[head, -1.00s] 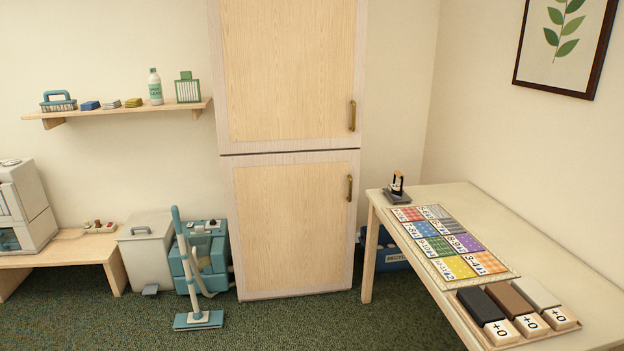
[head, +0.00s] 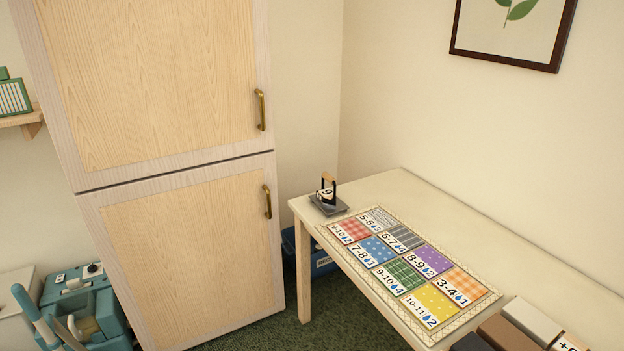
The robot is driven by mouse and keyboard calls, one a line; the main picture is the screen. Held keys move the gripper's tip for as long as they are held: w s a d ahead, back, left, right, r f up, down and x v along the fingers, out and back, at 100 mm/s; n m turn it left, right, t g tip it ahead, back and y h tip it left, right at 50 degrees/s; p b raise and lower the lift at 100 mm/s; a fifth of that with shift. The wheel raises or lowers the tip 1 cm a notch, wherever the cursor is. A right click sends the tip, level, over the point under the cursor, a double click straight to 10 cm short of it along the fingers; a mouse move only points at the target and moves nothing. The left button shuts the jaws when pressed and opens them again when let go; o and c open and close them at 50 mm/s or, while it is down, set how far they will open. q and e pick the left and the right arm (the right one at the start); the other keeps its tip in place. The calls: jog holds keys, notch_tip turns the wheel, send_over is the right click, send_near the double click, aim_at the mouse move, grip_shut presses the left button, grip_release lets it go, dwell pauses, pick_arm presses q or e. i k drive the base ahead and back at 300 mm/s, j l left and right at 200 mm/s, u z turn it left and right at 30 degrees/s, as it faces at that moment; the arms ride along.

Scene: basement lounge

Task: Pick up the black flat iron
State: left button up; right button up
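A small upright item with a black body, a light wooden top and a white tag marked 9 (head: 327,189) stands on a dark grey plate (head: 331,209) at the far left corner of the table. It looks like the black flat iron, but it is small in the head view and its full shape is not clear. Neither of my grippers is in view.
The cream table (head: 405,182) carries a mat (head: 493,297) with several numbered patterned squares. Black, brown and pale blocks (head: 530,320) are cut off at the lower right. A tall wooden cabinet (head: 190,240) stands left; a blue bin (head: 318,252) is beneath the table.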

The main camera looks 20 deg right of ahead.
aim_at(326, 196)
jog(key=i+j+z, duration=0.15)
jog(key=i+z, duration=0.2)
jog(key=i, duration=0.25)
jog(key=i+j+z, duration=0.4)
jog(key=i, duration=0.2)
jog(key=i+j+z, duration=0.35)
jog(key=i, duration=0.2)
